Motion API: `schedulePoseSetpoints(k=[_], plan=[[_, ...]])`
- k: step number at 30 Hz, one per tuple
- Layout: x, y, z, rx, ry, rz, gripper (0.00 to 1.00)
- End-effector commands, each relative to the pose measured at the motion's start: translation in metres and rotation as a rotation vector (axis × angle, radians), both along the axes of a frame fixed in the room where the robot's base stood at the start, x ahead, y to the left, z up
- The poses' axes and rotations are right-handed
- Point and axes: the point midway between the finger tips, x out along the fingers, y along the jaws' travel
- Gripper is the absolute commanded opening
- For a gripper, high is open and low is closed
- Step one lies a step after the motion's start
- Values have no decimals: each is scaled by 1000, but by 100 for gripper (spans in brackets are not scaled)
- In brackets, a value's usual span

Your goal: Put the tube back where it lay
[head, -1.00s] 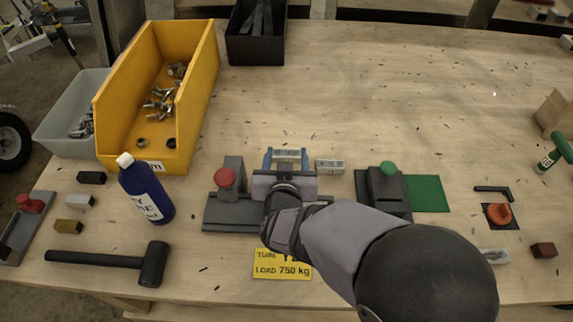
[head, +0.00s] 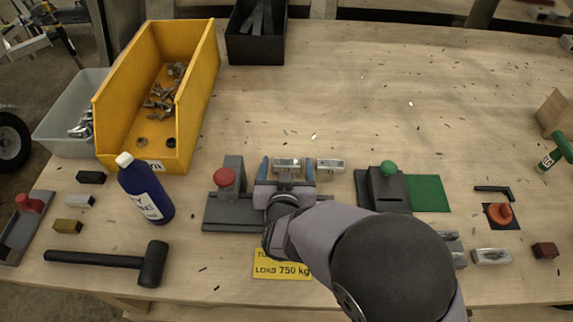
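The tube, a short silver block-like piece (head: 287,163), lies on the wooden bench at the middle of the head view. My gripper (head: 287,170) reaches over it from the front. Its blue-tipped fingers stand apart, one on each side of the tube, with small gaps visible. The gripper is open. The lower side of the tube is hidden by the gripper body. A similar silver piece (head: 330,166) lies just right of the right finger.
A grey fixture with a red knob (head: 224,178) stands left of my gripper. A grey block with a green knob (head: 388,170) and green mat (head: 428,193) are to the right. A blue bottle (head: 146,190) and yellow bin (head: 188,120) stand left.

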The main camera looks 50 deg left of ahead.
Motion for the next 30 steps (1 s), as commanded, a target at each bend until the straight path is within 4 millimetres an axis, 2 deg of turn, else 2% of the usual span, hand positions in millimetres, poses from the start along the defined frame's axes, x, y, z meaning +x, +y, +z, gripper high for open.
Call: schedulePoseSetpoints(k=[11,30], plan=[[-5,-4,6,1,0,1,73],[-70,-69,45,2,-1,3,73]])
